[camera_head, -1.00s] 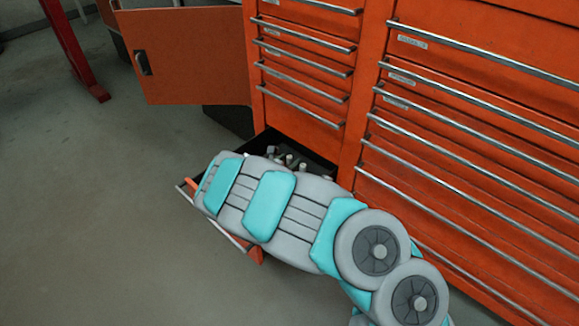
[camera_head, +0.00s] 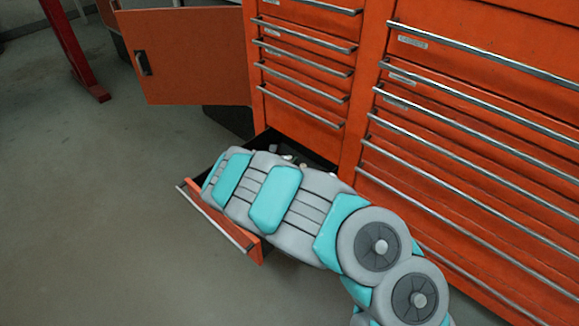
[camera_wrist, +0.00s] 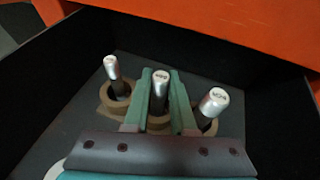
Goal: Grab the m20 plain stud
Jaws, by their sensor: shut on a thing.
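Three silver-topped studs stand in tan ring holders in the open drawer, each with a small label on its end, too small to read surely. The middle stud (camera_wrist: 161,77) stands upright between the two green fingers of my gripper (camera_wrist: 160,92), which is shut on it. The left stud (camera_wrist: 112,69) and the right stud (camera_wrist: 213,103) lean outward beside the fingers. I cannot tell from the labels which is the m20 plain stud. In the head view my arm hides the gripper and most of the drawer's inside.
The open drawer (camera_head: 222,222) juts from the bottom of the orange cabinet (camera_head: 300,122), with dark walls close around the gripper. An orange cabinet door (camera_head: 190,60) stands open at the upper left. Grey floor (camera_head: 90,200) is clear to the left.

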